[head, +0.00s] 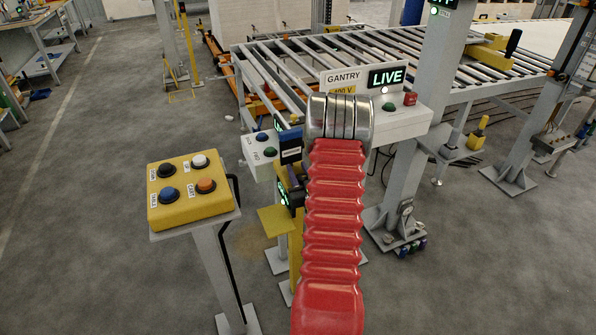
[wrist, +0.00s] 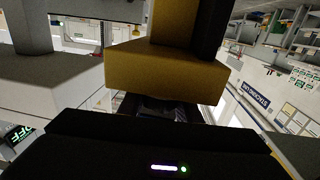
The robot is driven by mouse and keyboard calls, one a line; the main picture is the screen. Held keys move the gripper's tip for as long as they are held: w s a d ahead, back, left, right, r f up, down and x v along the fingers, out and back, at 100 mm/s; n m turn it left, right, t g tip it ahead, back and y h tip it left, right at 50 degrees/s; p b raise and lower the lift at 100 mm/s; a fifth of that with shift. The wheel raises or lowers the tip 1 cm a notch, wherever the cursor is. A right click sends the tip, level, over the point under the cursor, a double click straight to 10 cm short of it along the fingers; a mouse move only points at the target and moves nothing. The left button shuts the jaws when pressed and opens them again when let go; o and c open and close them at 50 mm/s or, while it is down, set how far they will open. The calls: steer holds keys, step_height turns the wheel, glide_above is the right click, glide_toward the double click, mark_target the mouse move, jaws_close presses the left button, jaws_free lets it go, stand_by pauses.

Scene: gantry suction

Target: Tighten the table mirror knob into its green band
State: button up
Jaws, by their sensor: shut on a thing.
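My gripper (wrist: 152,106) shows in the wrist view as dark jaws beyond its black body, shut on a small dark part just under a yellow block (wrist: 172,75). I take that part to be the table mirror knob; most of it is hidden by the jaws and body. In the head view my red ribbed arm covers the spot, and the gripper cannot be made out clearly. Left of the arm, a yellow stand (head: 276,220) carries a dark unit with a small green-lit display (head: 284,198). The green band and the knob's pointer cannot be read.
A yellow button box (head: 191,188) on a post stands at left. Behind my arm are a GANTRY panel (head: 401,122) reading LIVE, a small grey two-button box (head: 260,155) and a roller conveyor (head: 400,60). Open floor lies at far left. A green-lit OFF display (wrist: 20,135) is at the wrist view's left.

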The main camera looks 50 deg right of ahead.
steer(key=c, duration=0.3)
steer(key=shift+c, duration=0.2)
steer(key=shift+m+g+h, duration=0.4)
steer(key=shift+h, duration=0.1)
steer(key=shift+s+d+m+g+h, duration=0.1)
steer(key=shift+d+m+g+h, duration=0.1)
steer(key=shift+m+g+h, duration=0.55)
steer(key=shift+s+d+r+m+g+h, duration=0.1)
steer(key=shift+s+d+m+g+h, duration=0.1)
steer(key=shift+m+g+h, duration=0.6)
steer(key=shift+s+d+m+g+h, duration=0.2)
steer(key=shift+m+g+h, duration=0.35)
steer(key=shift+g, duration=0.4)
steer(key=o, duration=1.1)
steer(key=shift+s, duration=0.1)
steer(key=shift+c, duration=0.2)
steer(key=shift+a, duration=0.15)
